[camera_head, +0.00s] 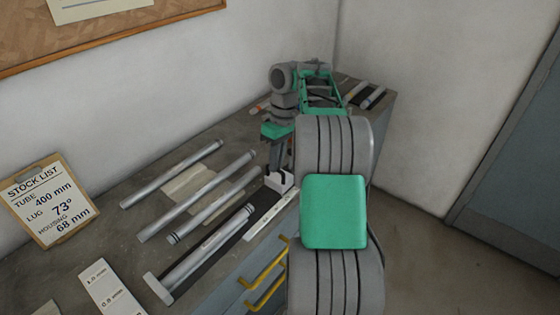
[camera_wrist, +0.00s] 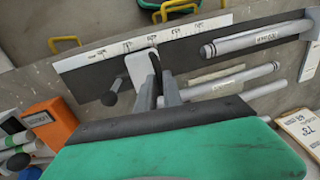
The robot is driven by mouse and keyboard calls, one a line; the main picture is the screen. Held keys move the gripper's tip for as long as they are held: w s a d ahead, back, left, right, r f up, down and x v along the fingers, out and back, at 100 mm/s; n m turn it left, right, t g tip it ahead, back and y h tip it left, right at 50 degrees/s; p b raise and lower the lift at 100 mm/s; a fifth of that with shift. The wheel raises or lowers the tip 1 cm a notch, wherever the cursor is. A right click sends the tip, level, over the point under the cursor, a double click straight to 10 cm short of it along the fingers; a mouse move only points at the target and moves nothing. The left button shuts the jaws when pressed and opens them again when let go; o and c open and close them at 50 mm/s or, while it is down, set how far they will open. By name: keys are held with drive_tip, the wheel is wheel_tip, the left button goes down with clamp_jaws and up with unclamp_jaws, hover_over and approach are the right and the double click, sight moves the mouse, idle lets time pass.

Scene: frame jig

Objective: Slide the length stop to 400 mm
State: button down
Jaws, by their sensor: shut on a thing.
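In the head view the stop (camera_head: 280,182) is small, below my gripper (camera_head: 276,166). The white scale (camera_wrist: 185,32) runs along the rail; its printed numbers are too small to read surely. A tube (camera_head: 208,250) lies along the jig against the end block (camera_head: 158,288). Its free end (camera_wrist: 208,50) is apart from the stop.
Several loose tubes (camera_head: 172,174) lie on the bench behind the jig. The stock list board (camera_head: 48,200) reads tube 400 mm. Yellow drawer handles (camera_head: 265,263) stick out of the bench front. An orange box (camera_wrist: 50,122) shows in the wrist view.

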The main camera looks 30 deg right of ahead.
drive_tip(key=c, duration=1.5)
unclamp_jaws()
wheel_tip(320, 180, up, 8)
drive_tip(key=d+p, duration=0.1)
drive_tip(key=p, duration=0.5)
drive_tip(key=shift+w+d+f+p, duration=0.2)
drive_tip(key=shift+p, duration=0.1)
